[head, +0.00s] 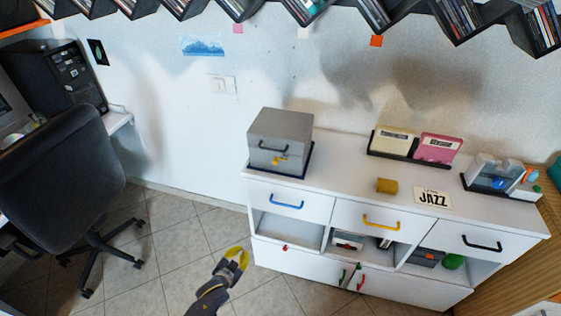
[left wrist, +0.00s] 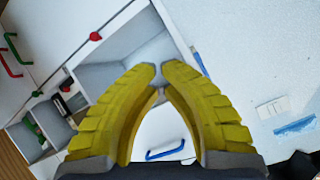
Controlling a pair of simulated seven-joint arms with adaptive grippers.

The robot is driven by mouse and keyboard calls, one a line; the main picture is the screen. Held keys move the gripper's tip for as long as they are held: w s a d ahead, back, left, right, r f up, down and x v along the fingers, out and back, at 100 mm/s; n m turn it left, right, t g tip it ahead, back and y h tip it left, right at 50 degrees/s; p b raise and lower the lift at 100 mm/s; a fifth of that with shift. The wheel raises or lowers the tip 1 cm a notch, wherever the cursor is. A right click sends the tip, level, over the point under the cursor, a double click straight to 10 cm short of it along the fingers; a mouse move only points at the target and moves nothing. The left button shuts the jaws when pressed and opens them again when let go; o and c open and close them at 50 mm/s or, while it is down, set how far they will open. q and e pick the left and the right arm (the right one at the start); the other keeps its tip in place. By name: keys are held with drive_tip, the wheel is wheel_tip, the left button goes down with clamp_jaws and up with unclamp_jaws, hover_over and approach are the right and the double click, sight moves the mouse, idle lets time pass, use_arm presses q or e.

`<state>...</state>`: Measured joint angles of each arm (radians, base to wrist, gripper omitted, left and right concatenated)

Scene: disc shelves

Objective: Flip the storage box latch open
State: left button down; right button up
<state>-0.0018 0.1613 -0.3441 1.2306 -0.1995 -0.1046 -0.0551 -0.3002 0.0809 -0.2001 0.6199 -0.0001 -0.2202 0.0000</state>
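The grey storage box (head: 279,131) sits closed on a dark base at the left end of the white cabinet top in the head view. Its front has a black handle (head: 273,147) and a small yellow latch (head: 279,160) below it; the latch's exact position is too small to tell. My left gripper (head: 238,252) is low in front of the cabinet's left side, well below and apart from the box. In the left wrist view its yellow fingers (left wrist: 158,70) have a narrow gap between the tips and nothing between them. My right gripper is not in view.
The white cabinet (head: 345,215) has drawers with blue, yellow and black handles and open compartments. On its top stand a disc holder (head: 407,159), a yellow block (head: 387,185), a JAZZ card (head: 432,199) and a tray (head: 490,187). A black chair (head: 70,165) stands left; the floor between is clear.

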use_arm(q)
drive_tip(key=w+d+r+m+t+h, duration=0.1)
drive_tip(key=w+d+r+t, duration=0.15)
drive_tip(key=r, duration=0.65)
drive_tip(key=w+d+r+m+t+h, duration=0.1)
drive_tip(key=w+d+r+m+h, duration=0.2)
drive_tip(key=r, duration=0.6)
drive_tip(key=d+r+m+t+h, duration=0.1)
drive_tip(key=d+r, duration=0.1)
drive_tip(key=r, duration=0.6)
drive_tip(key=d+r+m+t+h, duration=0.1)
drive_tip(key=d+r+h, duration=0.1)
drive_tip(key=r, duration=0.7)
drive_tip(key=shift+s+d+m, duration=0.35)
drive_tip(key=shift+d+m, duration=0.05)
drive_tip(key=shift+d, duration=0.4)
drive_tip(key=shift+t, duration=0.25)
drive_tip(key=shift+x, duration=5)
